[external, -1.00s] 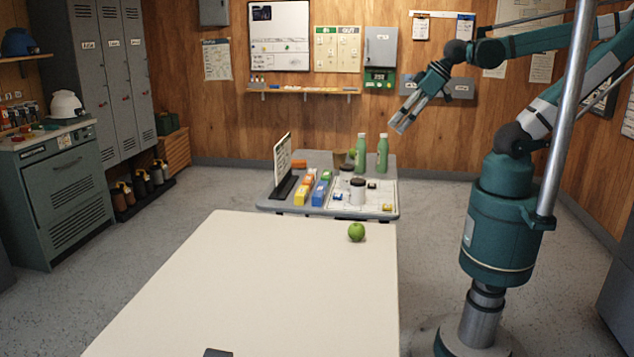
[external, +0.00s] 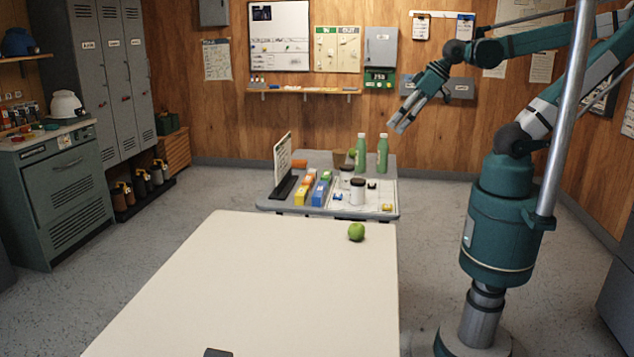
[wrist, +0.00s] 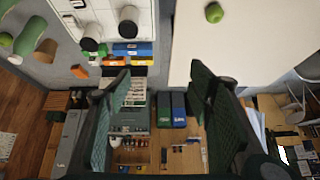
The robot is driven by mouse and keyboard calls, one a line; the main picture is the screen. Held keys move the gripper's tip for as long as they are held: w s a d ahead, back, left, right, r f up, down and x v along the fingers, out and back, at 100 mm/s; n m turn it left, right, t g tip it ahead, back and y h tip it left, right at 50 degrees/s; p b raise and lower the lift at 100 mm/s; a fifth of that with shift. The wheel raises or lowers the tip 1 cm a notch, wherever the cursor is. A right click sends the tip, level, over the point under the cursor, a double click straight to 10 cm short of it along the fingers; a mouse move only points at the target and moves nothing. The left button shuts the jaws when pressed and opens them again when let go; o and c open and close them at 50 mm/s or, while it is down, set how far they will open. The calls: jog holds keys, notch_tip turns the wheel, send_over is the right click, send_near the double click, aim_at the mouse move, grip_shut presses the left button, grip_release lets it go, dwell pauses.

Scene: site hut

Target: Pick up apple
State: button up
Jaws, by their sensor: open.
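A green apple (external: 356,232) sits on the far right part of the cream table (external: 250,290), near its right edge. It also shows in the wrist view (wrist: 214,12) at the top, beyond my fingertips. A second green, round thing (external: 352,154), partly hidden, is on the grey table behind, next to a bottle. My gripper (external: 397,126) is raised in the air, above and to the right of the apple in the external view. In the wrist view my gripper (wrist: 160,80) has its two fingers wide apart with nothing between them.
The grey table (external: 268,204) behind holds two green bottles (external: 382,153), jars (external: 357,191), coloured boxes (external: 320,193) and an upright sign (external: 282,160). The cream table around the apple is clear. A metal pole (external: 566,110) stands at the right.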

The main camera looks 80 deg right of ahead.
jog(key=m+g+b, duration=0.3)
jog(key=m+g, duration=0.4)
jog(key=m, duration=0.9)
send_over(357, 224)
notch_tip(357, 224, down, 26)
jog(key=shift+w+d+r, duration=0.1)
jog(key=shift+w+r, duration=0.05)
jog(key=shift+r, duration=0.05)
jog(key=shift+a+f, duration=0.2)
jog(key=shift+f, duration=0.2)
jog(key=shift+f+b, duration=0.45)
jog(key=shift+f, duration=0.85)
jog(key=shift+f, duration=0.1)
jog(key=shift+f+b, duration=0.9)
jog(key=shift+f, duration=1.6)
